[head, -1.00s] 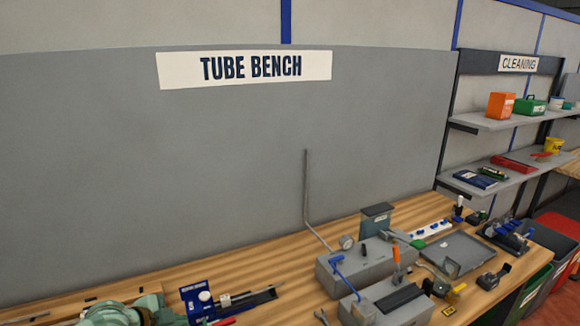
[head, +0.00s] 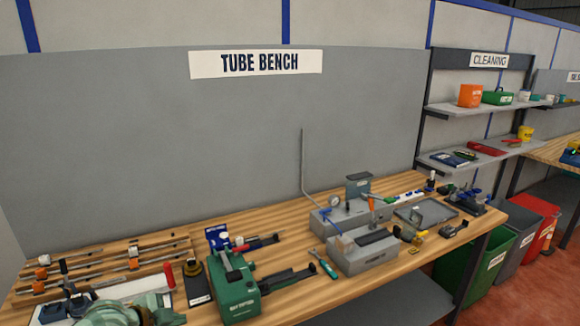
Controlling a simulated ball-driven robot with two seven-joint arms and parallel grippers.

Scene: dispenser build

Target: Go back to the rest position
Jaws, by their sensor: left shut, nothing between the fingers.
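My left gripper (head: 166,316) shows at the bottom left edge of the head view, beside my pale green arm. Its fingers are small and partly cut off by the frame; it is shut, with nothing seen held in it. It appears in front of the near left part of the wooden bench (head: 290,228); I cannot tell its height above the top. My right gripper is not in view.
A green machine (head: 238,295) stands mid-bench, with a grey block fixture (head: 362,252) to its right. Racks of rods (head: 105,265) lie at the left. A grey tray (head: 428,213) sits at the right end. Bins (head: 488,262) and cleaning shelves (head: 470,105) stand beyond.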

